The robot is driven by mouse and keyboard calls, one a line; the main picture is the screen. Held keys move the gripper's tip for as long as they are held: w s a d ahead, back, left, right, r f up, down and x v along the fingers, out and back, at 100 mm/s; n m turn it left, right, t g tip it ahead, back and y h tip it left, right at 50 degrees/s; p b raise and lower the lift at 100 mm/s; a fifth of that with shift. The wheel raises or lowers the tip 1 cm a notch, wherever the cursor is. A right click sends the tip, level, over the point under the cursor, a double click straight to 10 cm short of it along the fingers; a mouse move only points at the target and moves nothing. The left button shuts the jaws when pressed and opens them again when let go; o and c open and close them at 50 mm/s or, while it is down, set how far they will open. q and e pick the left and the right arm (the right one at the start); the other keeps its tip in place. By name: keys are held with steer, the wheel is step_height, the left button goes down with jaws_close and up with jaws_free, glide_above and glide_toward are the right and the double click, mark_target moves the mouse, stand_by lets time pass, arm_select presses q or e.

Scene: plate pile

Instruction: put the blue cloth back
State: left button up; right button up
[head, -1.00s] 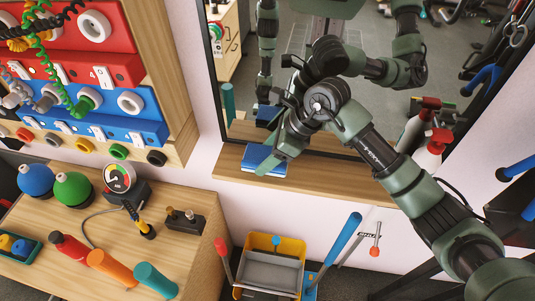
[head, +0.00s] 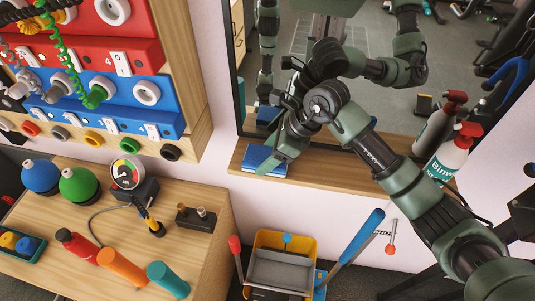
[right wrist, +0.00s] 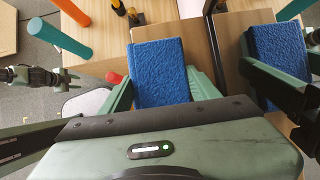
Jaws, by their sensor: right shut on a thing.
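The blue cloth (head: 262,158) is a folded, textured block at the left part of the wooden ledge (head: 345,181) under the mirror. My right gripper (head: 277,160) is shut on it. In the right wrist view the cloth (right wrist: 160,72) sits between the green fingers, with its near end hidden by the gripper body. In the head view I cannot tell whether the cloth rests on the ledge or is just above it. What looks like my left gripper (right wrist: 62,78) shows small at the left of the right wrist view; its fingers are unclear.
The mirror (head: 300,100) stands behind the ledge and reflects my arms and the cloth. Two spray bottles (head: 450,152) stand at the ledge's right. A yellow bucket (head: 283,242) stands below.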

steer(key=shift+d, duration=0.1)
steer(key=shift+f, duration=0.1)
stand_by(0.3)
steer(key=o, duration=1.3)
steer(key=b+v, duration=0.2)
steer(key=v, duration=0.5)
steer(key=shift+s+d+r, duration=0.1)
steer(key=shift+d+r, duration=0.1)
steer(key=shift+r, duration=0.15)
